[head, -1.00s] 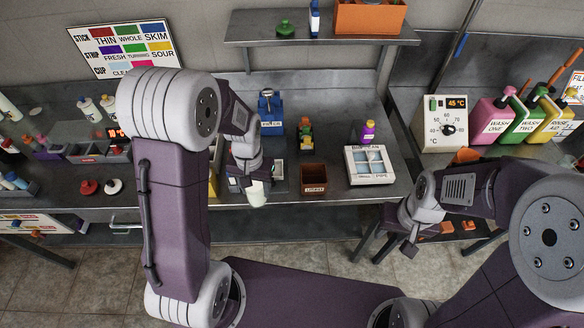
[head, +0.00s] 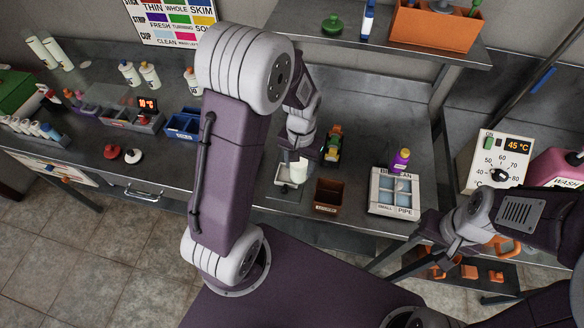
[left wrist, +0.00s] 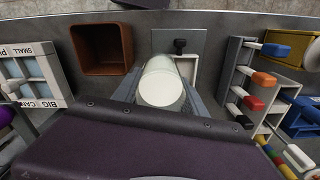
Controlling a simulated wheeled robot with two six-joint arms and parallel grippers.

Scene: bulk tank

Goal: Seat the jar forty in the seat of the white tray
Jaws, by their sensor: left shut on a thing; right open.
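My left gripper (head: 299,160) is shut on a white cylindrical jar (head: 298,171), which I take as jar forty. The left wrist view shows the jar (left wrist: 161,82) between the two fingers, its pale round end toward the camera. A small white tray (head: 281,180) lies on the bench directly beside and partly behind the jar. In the left wrist view its white rim (left wrist: 187,65) shows just right of the jar, with a black knob near it. I cannot tell whether jar and tray touch. My right gripper (head: 408,268) is open and empty, in front of the bench.
A brown open box (head: 328,195) stands right of the jar. Further right is a white divided box (head: 395,192) marked BIG CAN, SMALL and PIPE, with a purple bottle (head: 401,160) behind. Blue bins (head: 183,124) are left of my left arm. A shelf (head: 400,45) hangs above the back.

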